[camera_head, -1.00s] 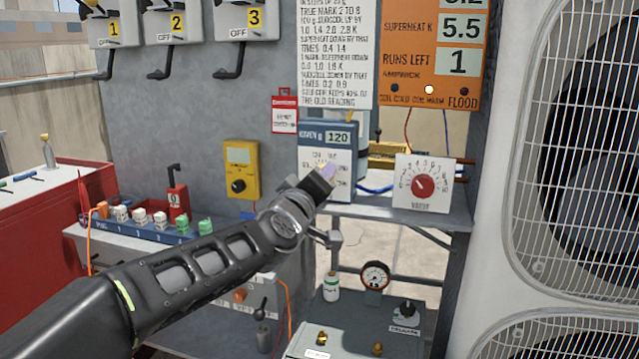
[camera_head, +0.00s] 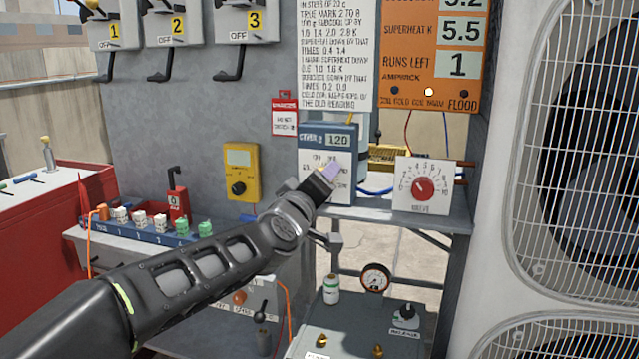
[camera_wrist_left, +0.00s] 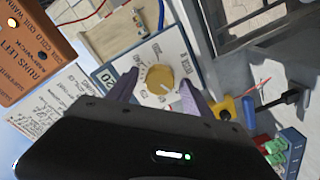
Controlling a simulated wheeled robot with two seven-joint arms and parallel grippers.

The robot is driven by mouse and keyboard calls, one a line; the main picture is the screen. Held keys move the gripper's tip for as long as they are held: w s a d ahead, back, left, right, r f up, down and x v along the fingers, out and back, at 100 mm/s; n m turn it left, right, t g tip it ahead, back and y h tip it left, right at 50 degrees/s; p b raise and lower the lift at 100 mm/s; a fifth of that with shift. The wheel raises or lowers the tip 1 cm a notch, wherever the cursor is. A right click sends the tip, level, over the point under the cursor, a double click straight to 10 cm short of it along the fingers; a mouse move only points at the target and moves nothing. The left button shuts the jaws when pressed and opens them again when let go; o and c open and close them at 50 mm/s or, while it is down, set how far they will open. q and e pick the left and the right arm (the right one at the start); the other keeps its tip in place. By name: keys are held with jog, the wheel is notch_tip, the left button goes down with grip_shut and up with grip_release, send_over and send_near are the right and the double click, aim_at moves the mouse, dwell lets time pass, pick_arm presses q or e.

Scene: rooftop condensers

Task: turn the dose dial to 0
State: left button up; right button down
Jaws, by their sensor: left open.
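The dose dial is a gold round knob (camera_wrist_left: 158,77) on the white face of a blue-topped box (camera_head: 313,142). The box display (camera_head: 339,140) reads 120. My left gripper (camera_head: 327,174) is open in front of the box face. In the left wrist view its two fingers (camera_wrist_left: 158,84) show on either side of the knob. I cannot tell whether they touch it. In the head view the gripper hides most of the dial, so its exact setting cannot be read. My right gripper is not in view.
A white panel with a red valve knob (camera_head: 424,188) stands right of the box. A yellow meter (camera_head: 241,172) hangs to the left. An orange readout board (camera_head: 432,50) and a text sheet (camera_head: 338,50) are above. A large condenser (camera_head: 500,200) fills the right side.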

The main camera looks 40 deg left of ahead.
pick_arm(q)
jog(key=p+v, duration=0.1)
jog(key=v, duration=0.6)
jog(key=shift+s+d, duration=0.15)
jog(key=shift+s, duration=0.2)
